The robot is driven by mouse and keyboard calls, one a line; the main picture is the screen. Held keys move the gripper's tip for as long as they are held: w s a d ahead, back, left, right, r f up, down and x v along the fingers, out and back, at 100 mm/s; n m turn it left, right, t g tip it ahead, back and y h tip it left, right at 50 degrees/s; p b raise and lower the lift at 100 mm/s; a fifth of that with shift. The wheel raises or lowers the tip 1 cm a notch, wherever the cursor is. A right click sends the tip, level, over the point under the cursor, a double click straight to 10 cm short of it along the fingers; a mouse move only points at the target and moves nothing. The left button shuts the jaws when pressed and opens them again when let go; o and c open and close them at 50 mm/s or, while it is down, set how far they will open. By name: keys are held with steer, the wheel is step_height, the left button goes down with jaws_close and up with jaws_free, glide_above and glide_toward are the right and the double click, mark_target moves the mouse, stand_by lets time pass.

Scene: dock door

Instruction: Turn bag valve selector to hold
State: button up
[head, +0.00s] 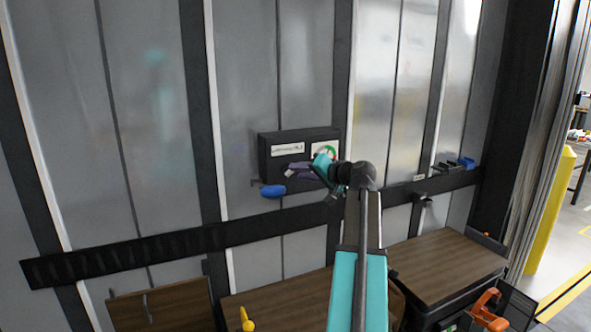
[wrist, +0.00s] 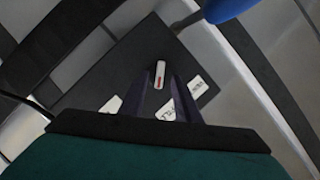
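The dark valve box (head: 268,160) is mounted on the grey panelled wall in the head view, with a white label and a round green, red and white dial (head: 329,150). My teal wrist hides part of the dial. In the wrist view the dark box face (wrist: 118,75) shows a small white piece with a red mark (wrist: 160,74), possibly the selector handle. My gripper (wrist: 162,80) has two purple fingers apart, with this piece showing between their tips. Contact cannot be told. In the head view my gripper (head: 299,171) is in front of the box's lower right part.
A blue handle (head: 272,190) sticks out at the box's lower left; a blue part (wrist: 230,8) shows in the wrist view. A dark rail (head: 150,257) crosses the wall below. Brown boxes (head: 440,265) and an orange tool (head: 489,311) stand low in front.

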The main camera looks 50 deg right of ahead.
steer(key=shift+x, duration=1.2)
jaws_close()
